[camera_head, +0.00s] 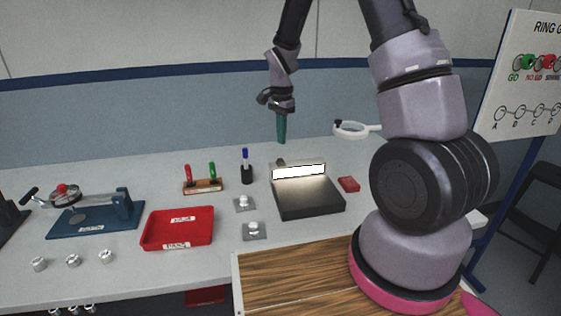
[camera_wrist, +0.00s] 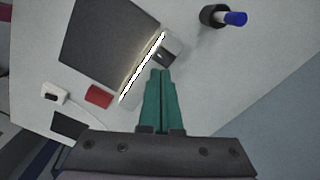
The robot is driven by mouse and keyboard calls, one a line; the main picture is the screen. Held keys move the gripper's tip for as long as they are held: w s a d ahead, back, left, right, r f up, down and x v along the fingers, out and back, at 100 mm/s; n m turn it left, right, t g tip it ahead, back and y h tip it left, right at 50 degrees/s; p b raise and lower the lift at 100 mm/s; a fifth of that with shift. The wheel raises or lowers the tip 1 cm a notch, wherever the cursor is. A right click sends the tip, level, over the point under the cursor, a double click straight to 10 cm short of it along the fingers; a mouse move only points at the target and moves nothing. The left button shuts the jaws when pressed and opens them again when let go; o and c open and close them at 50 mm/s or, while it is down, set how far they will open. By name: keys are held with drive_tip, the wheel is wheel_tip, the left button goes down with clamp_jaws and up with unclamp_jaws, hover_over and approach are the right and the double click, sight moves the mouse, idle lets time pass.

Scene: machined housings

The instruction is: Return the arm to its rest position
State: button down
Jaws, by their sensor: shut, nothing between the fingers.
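My gripper (camera_head: 282,128) hangs from my arm above the back of the table, near the dark box with the lit strip, with its teal fingers pointing down. In the wrist view my gripper (camera_wrist: 159,75) shows its two teal fingers together, shut and empty. The fingertips appear over the lit strip (camera_wrist: 143,68) in that view, apart from it as far as I can tell. My arm rises from its pink-ringed base at the right of the head view and bends over the top edge, where part of it is out of frame.
The dark box (camera_head: 308,197) stands mid-table with a red block (camera_head: 348,184) to its right. A blue-capped marker in a black holder (camera_head: 247,174), a gauge rack (camera_head: 203,186), a red tray (camera_head: 150,230) and a blue fixture (camera_head: 95,222) stand left. A sign board (camera_head: 520,90) stands right.

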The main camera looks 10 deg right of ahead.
drive_tip(key=s+d+r+n+t, duration=0.1)
drive_tip(key=s+r, duration=0.2)
drive_tip(key=r, duration=0.4)
drive_tip(key=s+d+r+n+t+y, duration=0.1)
drive_tip(key=s+d+r, duration=0.15)
drive_tip(key=r, duration=0.35)
drive_tip(key=s+r+n+t, duration=0.1)
drive_tip(key=s+r+n, duration=0.1)
drive_tip(key=s+r, duration=0.35)
drive_tip(key=s+d+r+n+t, duration=0.1)
drive_tip(key=s+r+n+t, duration=0.1)
drive_tip(key=s+r, duration=0.3)
drive_tip(key=s+d+r+n+t+y, duration=0.1)
drive_tip(key=s+r, duration=0.3)
drive_tip(key=s, duration=0.5)
drive_tip(key=shift+d+r+n+t, duration=0.15)
drive_tip(key=shift+r+n+t, duration=0.25)
drive_tip(key=shift+t, duration=0.2)
